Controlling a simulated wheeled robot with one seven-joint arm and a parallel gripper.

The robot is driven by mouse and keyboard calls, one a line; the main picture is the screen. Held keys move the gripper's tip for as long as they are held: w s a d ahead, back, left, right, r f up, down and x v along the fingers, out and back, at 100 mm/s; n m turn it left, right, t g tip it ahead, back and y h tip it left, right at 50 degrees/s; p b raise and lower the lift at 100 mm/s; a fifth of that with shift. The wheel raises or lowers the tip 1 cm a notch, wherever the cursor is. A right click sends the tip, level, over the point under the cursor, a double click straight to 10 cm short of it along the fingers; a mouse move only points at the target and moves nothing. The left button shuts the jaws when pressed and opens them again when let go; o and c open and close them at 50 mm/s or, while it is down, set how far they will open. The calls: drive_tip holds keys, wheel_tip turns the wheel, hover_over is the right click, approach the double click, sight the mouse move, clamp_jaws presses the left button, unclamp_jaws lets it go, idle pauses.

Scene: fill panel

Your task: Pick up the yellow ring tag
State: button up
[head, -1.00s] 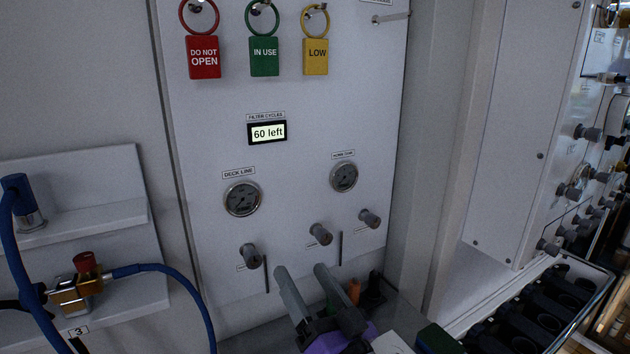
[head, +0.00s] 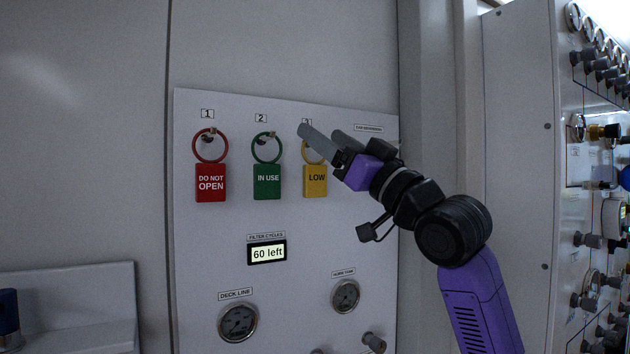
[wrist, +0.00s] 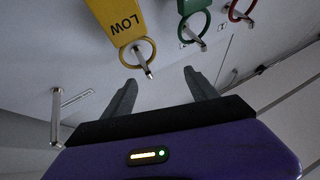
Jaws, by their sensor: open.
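The yellow ring tag (head: 316,181), marked LOW, hangs by its ring from the hook under number 3 on the panel. In the wrist view the tag (wrist: 127,20) is upside down at the top, with its ring (wrist: 137,52) around the hook (wrist: 143,64). My gripper (head: 320,138) is open and empty, in front of the ring and hiding part of it in the head view. In the wrist view the gap between the fingertips (wrist: 160,80) lies just short of the ring and hook. I see no contact.
A green IN USE tag (head: 267,181) and a red DO NOT OPEN tag (head: 211,183) hang to the left on their own hooks. An empty peg (wrist: 56,115) stands out beside the yellow tag in the wrist view. A display (head: 267,252) and gauges sit below.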

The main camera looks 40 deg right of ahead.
wheel_tip(320, 180, up, 5)
drive_tip(key=a+n+g, duration=0.2)
drive_tip(key=g, duration=0.1)
drive_tip(key=m+g+h, duration=0.4)
drive_tip(key=m+g, duration=0.1)
drive_tip(key=g, duration=0.3)
approach(317, 166)
drive_tip(key=w+d, duration=0.1)
drive_tip(key=w, duration=0.2)
drive_tip(key=shift+w+d+f+g, duration=0.1)
drive_tip(key=shift+w+f+g, duration=0.05)
drive_tip(key=shift+f, duration=0.2)
drive_tip(key=shift+w+d+f+g, duration=0.1)
drive_tip(key=shift+f+g, duration=0.05)
drive_tip(key=shift+f, duration=0.2)
drive_tip(key=shift+a+p+x, duration=0.2)
drive_tip(key=shift+p+x, duration=1.1)
drive_tip(key=shift+x, duration=2.2)
drive_tip(key=c, duration=1.4)
drive_tip(key=shift+w+r, duration=0.1)
drive_tip(key=shift+r+p, duration=1.55)
drive_tip(key=shift+p, duration=0.1)
